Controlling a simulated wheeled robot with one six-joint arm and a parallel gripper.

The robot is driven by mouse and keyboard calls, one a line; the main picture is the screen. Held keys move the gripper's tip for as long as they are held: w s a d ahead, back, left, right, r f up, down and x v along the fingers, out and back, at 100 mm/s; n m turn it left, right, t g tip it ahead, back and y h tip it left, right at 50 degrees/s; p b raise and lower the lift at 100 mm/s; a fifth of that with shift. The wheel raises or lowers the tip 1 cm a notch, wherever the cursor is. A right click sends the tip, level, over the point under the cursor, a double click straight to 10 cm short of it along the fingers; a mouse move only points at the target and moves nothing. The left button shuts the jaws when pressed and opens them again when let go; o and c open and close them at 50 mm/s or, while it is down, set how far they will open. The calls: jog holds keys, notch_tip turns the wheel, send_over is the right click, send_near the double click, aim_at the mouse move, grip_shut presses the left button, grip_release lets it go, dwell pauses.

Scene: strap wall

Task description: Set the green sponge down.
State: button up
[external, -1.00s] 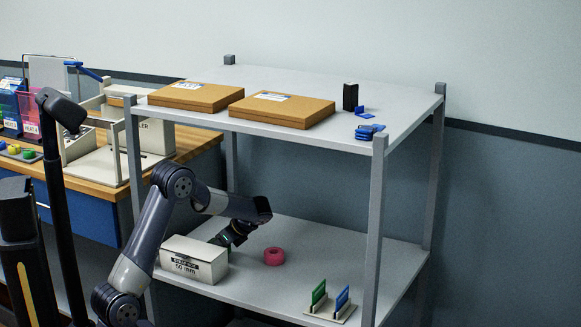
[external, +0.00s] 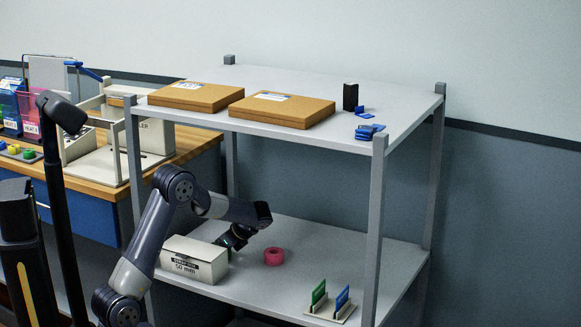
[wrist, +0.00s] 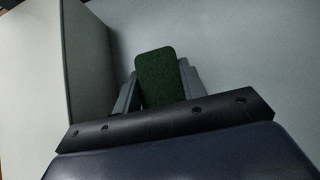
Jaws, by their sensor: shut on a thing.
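The green sponge (wrist: 161,78) is a dark green block with rounded corners, held between the two fingers of my gripper (wrist: 158,90) in the wrist view. My gripper is shut on it. In the external view my gripper (external: 229,243) points down over the lower shelf (external: 325,255), just behind the white box. The sponge is mostly hidden there, and I cannot tell whether it touches the shelf.
The white box (external: 194,262) marked 50 mm stands close beside my gripper. A pink tape roll (external: 274,257) lies to its right. A holder with green and blue cards (external: 330,306) stands at the front right. The upper shelf (external: 290,80) is overhead.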

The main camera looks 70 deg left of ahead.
jog(key=shift+f, duration=0.15)
jog(key=o, duration=1)
jog(key=p+v, duration=0.3)
jog(key=v, duration=0.7)
jog(key=shift+w+d+r, duration=0.2)
jog(key=shift+r, duration=0.1)
jog(key=b+x, duration=0.3)
jog(key=x, duration=0.8)
jog(key=shift+r, duration=0.5)
